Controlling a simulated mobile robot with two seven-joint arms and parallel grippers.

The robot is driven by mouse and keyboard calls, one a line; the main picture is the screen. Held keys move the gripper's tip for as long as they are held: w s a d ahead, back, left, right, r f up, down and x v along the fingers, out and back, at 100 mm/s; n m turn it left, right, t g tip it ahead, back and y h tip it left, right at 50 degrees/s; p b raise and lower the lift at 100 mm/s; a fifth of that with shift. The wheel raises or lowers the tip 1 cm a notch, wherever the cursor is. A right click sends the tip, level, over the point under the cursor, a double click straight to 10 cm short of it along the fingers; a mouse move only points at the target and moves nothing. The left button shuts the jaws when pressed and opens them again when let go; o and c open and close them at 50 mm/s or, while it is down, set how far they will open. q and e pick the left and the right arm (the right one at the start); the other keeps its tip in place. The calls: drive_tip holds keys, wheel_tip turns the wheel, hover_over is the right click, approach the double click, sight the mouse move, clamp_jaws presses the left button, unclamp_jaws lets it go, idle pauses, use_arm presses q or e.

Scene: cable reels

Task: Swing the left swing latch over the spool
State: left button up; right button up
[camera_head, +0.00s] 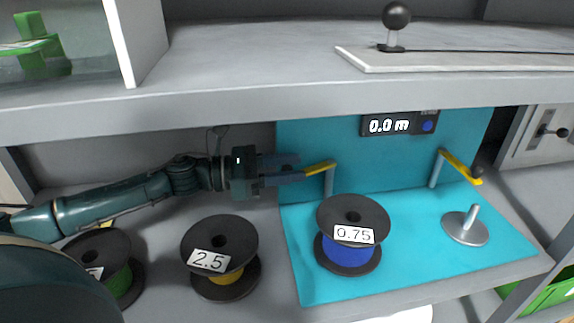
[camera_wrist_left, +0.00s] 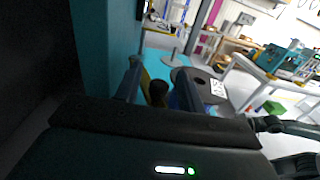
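The left swing latch (camera_head: 319,168) is a yellow arm on a grey post, swung out to the left of the spool. The spool (camera_head: 351,255), blue with black flanges and labelled 0.75, stands upright on the cyan mat. My left gripper (camera_head: 291,169) is at the latch's free end, its fingers apart. In the left wrist view the latch's dark knob (camera_wrist_left: 158,93) lies between the fingers of my left gripper (camera_wrist_left: 160,88), with gaps showing. The head view hides the knob. A dark arm at the right of the wrist view seems to be my right one; its fingers are unclear.
A second yellow latch (camera_head: 460,166) stands at the right above a metal disc with a peg (camera_head: 465,226). A 2.5 reel (camera_head: 219,255) and a green reel (camera_head: 113,266) stand at the left. A shelf (camera_head: 270,95) runs above my left arm; a 0.0 m display (camera_head: 399,124) is behind.

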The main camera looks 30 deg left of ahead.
use_arm(q)
drive_tip(key=shift+c, duration=0.2)
clamp_jaws()
idle(0.6)
